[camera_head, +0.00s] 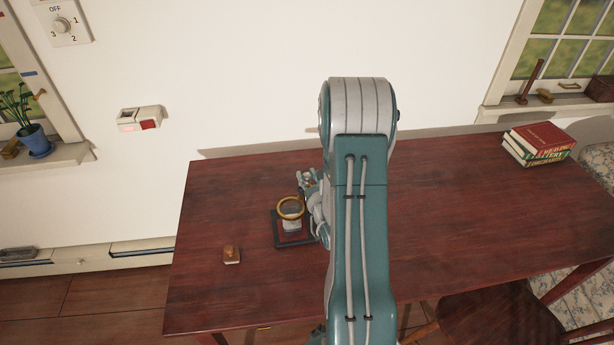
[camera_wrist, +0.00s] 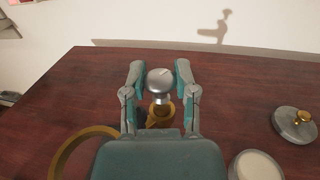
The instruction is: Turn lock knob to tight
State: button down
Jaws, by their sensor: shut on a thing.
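A silver, round-topped knob (camera_wrist: 160,80) stands between the two fingers of my gripper (camera_wrist: 160,73) in the wrist view. My gripper is shut on it, one finger at each side. A brass piece (camera_wrist: 161,117) shows below the knob, partly hidden by my gripper. In the head view, my gripper (camera_head: 308,187) is beside a small device with a brass ring (camera_head: 279,208) and a dark square base (camera_head: 281,243). The ring also shows at lower left in the wrist view (camera_wrist: 63,156). My arm hides part of the device. I cannot read any tight marking.
The device stands on a dark red wooden table (camera_head: 440,215). A small brown block (camera_head: 232,254) lies left of it. Books (camera_head: 539,144) are stacked at the far right. In the wrist view, a grey disc with a brass knob (camera_wrist: 294,125) and a pale-topped cylinder (camera_wrist: 257,166) are to the right.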

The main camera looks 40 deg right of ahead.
aim_at(307, 174)
jog(key=shift+h, duration=0.3)
jog(key=shift+c, duration=1.9)
grip_release()
jog(key=shift+r, duration=0.1)
notch_tip(307, 174, up, 10)
jog(key=shift+f, duration=0.15)
